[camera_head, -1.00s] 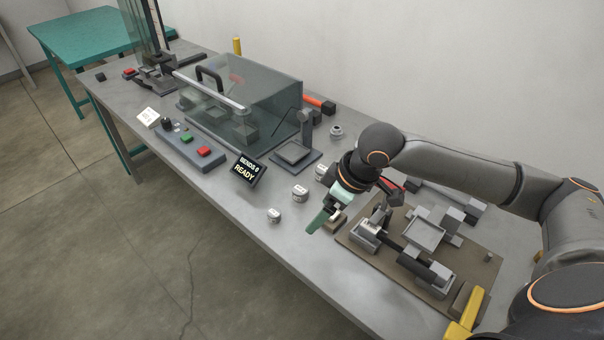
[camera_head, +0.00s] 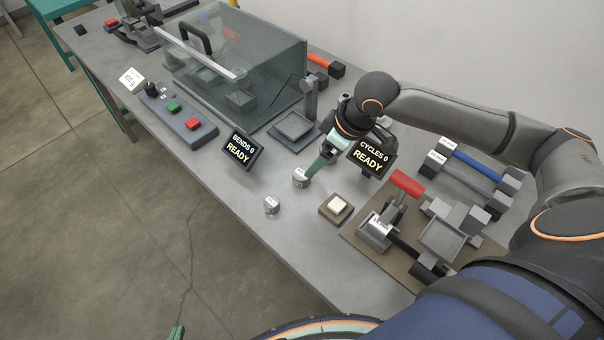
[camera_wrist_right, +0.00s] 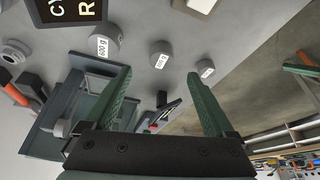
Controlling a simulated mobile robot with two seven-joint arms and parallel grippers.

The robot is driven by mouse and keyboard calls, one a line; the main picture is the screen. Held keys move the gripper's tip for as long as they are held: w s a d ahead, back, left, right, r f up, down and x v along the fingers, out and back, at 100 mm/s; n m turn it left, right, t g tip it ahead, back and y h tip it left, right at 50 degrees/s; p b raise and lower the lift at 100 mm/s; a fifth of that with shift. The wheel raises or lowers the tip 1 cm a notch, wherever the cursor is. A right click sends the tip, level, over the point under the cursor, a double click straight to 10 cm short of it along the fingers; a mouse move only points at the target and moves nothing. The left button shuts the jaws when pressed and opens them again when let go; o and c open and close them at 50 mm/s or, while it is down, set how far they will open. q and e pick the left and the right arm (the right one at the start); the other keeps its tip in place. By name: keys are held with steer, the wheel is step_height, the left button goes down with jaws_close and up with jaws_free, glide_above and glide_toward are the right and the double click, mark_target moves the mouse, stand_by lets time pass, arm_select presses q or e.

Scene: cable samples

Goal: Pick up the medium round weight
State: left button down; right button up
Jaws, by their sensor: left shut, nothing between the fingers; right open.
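The medium round weight (camera_head: 300,179) is a grey cylinder with a white label, upright on the bench. It also shows in the right wrist view (camera_wrist_right: 161,55), just beyond the gap between the fingers. My right gripper (camera_wrist_right: 160,78) is open and empty. In the head view its green fingers (camera_head: 318,163) come down from the right, close beside the medium weight; contact is unclear. A smaller weight (camera_head: 271,205) stands nearer the front edge. A larger weight (camera_wrist_right: 105,44), labelled 600 g, is hidden behind my gripper in the head view. My left gripper (camera_head: 178,333) shows only a shut green tip.
The CYCLES display (camera_head: 370,158) stands close right of my right gripper, and the BENDS display (camera_head: 242,150) to the left. A small scale (camera_head: 295,127) and glass-covered box (camera_head: 235,70) lie behind. A square block (camera_head: 337,207) stands right of the weights. Bare bench lies along the front edge.

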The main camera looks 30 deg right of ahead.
mark_target(302, 173)
steer(key=x, duration=0.3)
steer(key=shift+f, duration=0.1)
steer(key=x, duration=0.4)
steer(key=shift+w+a, duration=0.15)
steer(key=shift+a, duration=0.2)
steer(key=shift+w+a+f, duration=0.1)
steer(key=shift+w+f, duration=0.05)
steer(key=shift+f, duration=0.3)
jaws_close()
